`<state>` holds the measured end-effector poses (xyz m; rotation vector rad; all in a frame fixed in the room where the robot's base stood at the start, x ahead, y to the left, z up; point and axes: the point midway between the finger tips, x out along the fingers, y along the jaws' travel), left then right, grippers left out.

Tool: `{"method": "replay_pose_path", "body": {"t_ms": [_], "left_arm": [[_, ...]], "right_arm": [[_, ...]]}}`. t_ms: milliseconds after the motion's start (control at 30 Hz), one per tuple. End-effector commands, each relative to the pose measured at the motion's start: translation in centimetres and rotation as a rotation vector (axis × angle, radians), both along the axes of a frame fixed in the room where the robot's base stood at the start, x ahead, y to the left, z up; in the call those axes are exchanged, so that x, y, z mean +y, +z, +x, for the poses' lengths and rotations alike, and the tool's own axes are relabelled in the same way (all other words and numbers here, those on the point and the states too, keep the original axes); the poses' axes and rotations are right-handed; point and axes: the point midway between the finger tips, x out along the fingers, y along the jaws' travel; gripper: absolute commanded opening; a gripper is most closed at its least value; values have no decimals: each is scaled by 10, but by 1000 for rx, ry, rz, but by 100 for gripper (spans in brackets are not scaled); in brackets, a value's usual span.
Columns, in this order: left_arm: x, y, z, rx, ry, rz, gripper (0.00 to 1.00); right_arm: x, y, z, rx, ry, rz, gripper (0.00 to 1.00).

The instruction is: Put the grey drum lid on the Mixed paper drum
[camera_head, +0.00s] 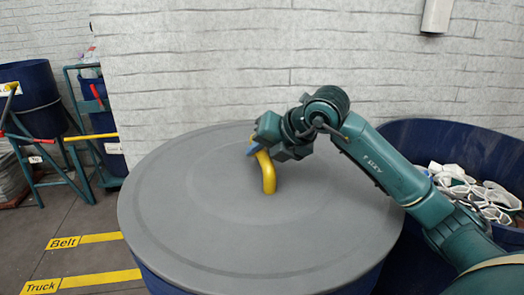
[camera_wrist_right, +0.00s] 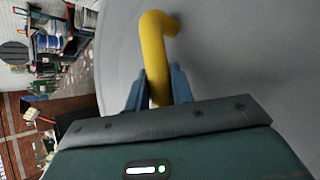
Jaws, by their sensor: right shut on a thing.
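The grey drum lid (camera_head: 190,215) is a large round disc with a yellow handle (camera_head: 268,178) at its middle. It lies over the top of a blue drum (camera_head: 160,283); whether it is fully seated I cannot tell. No label shows on this drum. My right gripper (camera_head: 257,146) is shut on the yellow handle. In the right wrist view the blue fingers of the gripper (camera_wrist_right: 158,88) stand on both sides of the handle (camera_wrist_right: 153,50), with the lid's grey surface (camera_wrist_right: 240,50) beyond. My left gripper is not in view.
A blue drum (camera_head: 425,135) with white containers (camera_head: 470,190) stands at the right. At the left are a blue bin (camera_head: 32,85) on a green stand and a trolley (camera_head: 92,110). Yellow floor markings read Belt (camera_head: 63,243) and Truck (camera_head: 42,286). A white brick wall (camera_head: 200,60) rises behind the lid.

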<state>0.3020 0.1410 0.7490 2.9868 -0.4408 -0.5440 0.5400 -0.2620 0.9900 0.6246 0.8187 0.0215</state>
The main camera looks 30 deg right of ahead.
Motion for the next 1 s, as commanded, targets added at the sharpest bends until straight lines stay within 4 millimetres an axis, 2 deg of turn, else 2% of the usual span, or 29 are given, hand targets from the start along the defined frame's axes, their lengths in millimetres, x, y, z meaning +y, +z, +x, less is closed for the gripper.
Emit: {"method": "replay_pose_path", "body": {"t_ms": [367, 400, 600, 700, 1000], "left_arm": [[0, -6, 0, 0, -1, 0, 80], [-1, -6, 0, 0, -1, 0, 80], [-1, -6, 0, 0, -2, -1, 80], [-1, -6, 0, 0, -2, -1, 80], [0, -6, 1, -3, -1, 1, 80]], "right_arm": [[0, -3, 1, -11, -1, 1, 0], [0, -3, 1, -11, 0, 2, 25], [0, -4, 0, -6, -1, 2, 41], [0, -5, 0, -3, -1, 1, 49], [0, -9, 0, 6, 1, -2, 49]]}}
